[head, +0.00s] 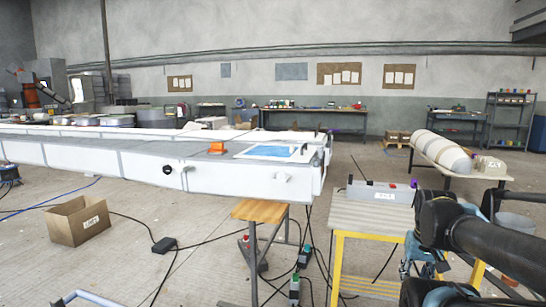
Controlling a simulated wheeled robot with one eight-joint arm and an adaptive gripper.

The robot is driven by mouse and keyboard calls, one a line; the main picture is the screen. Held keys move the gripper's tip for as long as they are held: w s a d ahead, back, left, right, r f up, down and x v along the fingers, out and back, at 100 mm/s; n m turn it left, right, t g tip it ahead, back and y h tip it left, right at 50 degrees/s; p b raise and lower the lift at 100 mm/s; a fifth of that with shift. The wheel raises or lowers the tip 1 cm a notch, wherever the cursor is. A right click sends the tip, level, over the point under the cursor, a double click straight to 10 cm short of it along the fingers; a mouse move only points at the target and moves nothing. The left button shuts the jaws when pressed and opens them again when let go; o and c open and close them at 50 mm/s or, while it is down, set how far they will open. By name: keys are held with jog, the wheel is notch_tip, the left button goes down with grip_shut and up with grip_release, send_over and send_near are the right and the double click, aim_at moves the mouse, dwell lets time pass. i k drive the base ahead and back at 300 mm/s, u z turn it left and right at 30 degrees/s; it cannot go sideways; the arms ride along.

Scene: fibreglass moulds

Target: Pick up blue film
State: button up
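A flat blue film (268,151) lies on a white sheet on top of the long white mould (130,160), near its right end. My black arm (490,240) comes in from the right edge and bends in front of the yellow-legged bench. A small grey-blue part (412,260) by the arm's bend may be my gripper. It is well to the right of the film and lower in the picture, apart from it. I cannot make out whether its fingers are open or shut or whether they hold anything.
A wooden stool (260,212) and a grey-topped bench (372,216) with a labelled grey box (382,193) stand in front of the mould's right end. Cables cross the floor. A cardboard box (79,221) sits at left. A table with rounded moulds (440,151) is at right.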

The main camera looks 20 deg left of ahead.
aim_at(278, 151)
jog(key=k, duration=1)
jog(key=z, duration=0.3)
jog(key=i, duration=1.5)
jog(key=u, duration=0.7)
jog(key=i, duration=0.55)
jog(key=u, duration=0.25)
